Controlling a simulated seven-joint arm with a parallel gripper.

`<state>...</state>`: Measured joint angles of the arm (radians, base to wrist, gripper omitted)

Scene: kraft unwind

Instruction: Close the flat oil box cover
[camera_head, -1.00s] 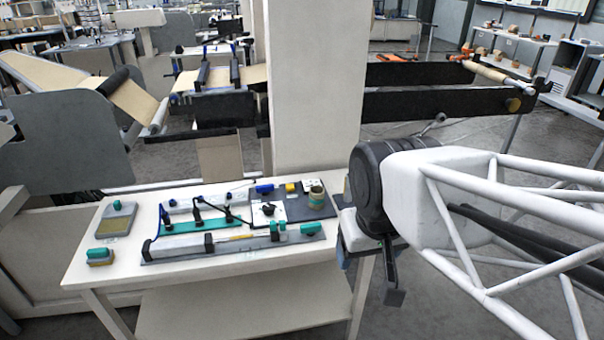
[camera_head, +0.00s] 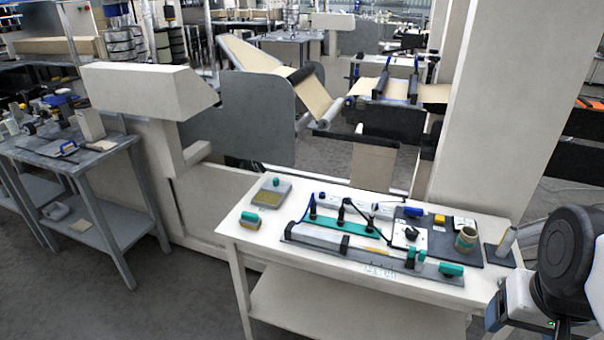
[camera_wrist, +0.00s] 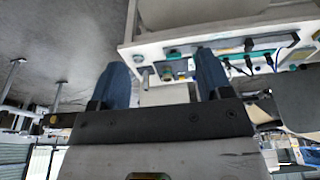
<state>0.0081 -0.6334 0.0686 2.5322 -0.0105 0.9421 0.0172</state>
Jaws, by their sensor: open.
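A flat grey box with an olive-yellow panel and a green knob (camera_head: 266,193) lies at the left back corner of the white table. It may be the flat oil box; I cannot tell whether its cover is open. My gripper (camera_wrist: 162,74) shows two blue fingers spread apart in the wrist view, with nothing held between them. In the head view only part of my gripper (camera_head: 497,314) shows, at the lower right beside the table's right end. It is far from the flat box, with the tabletop between.
A green-topped block (camera_head: 250,221) sits in front of the flat box. A pillar (camera_head: 500,100) stands behind. A grey bench (camera_head: 110,160) stands left.

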